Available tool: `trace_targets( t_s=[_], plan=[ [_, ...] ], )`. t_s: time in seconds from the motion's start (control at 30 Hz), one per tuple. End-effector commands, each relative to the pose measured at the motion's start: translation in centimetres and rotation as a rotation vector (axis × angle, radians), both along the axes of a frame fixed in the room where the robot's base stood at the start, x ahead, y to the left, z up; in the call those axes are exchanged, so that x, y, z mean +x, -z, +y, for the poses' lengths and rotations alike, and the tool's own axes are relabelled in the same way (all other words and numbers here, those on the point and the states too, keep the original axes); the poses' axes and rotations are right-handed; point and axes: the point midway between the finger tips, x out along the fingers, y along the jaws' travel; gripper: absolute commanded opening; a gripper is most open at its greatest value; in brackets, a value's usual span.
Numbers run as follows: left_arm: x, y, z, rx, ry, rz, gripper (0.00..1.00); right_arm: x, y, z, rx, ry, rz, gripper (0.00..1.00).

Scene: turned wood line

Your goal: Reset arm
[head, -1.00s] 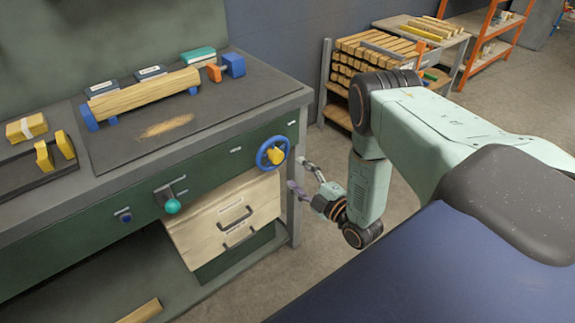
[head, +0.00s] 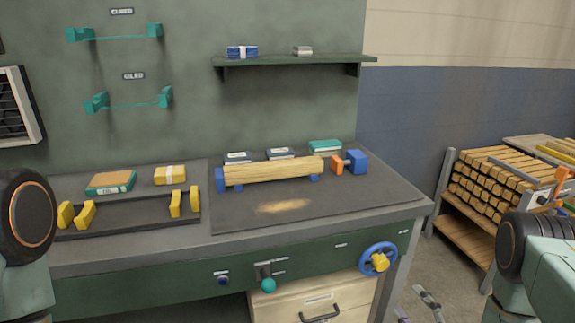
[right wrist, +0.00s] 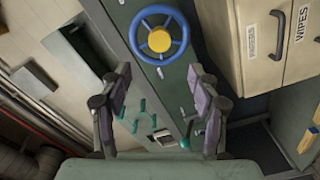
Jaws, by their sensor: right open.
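My right gripper (right wrist: 160,125) is open and empty in the right wrist view, its two purple-grey fingers apart. The blue handwheel with a yellow hub (right wrist: 159,38) shows beyond the fingers, apart from them. In the head view the same handwheel (head: 378,259) sits on the bench front, and the tips of my right gripper (head: 417,305) show at the bottom edge, below and right of it. My right arm enters at the right edge. Part of my left arm shows at the left edge; the left gripper is out of the picture.
A wood blank (head: 272,171) lies on blue supports on the bench (head: 330,217). A black rack with yellow holders (head: 130,215) stands left. A teal-knobbed lever (head: 268,285) and a drawer (head: 320,309) are on the front. A timber rack (head: 465,240) stands right.

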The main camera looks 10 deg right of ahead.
Motion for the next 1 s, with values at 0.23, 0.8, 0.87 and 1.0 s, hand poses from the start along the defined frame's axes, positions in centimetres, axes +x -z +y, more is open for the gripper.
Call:
trace_targets(
  t_s=[0.23,0.8,0.87,1.0],
  plan=[
    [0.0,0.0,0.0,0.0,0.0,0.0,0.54,-2.9,6.5,0.1,0.356,0.123,0.341,0.61],
    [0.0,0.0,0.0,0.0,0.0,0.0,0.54,-29.6,8.6,13.9,0.92,1.027,1.437,0.61],
    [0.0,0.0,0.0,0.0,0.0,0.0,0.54,-29.9,7.6,14.1,0.883,1.018,1.448,0.61],
    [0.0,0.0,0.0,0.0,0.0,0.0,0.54,-28.4,6.8,14.5,0.853,0.965,1.429,0.61]
  ],
)
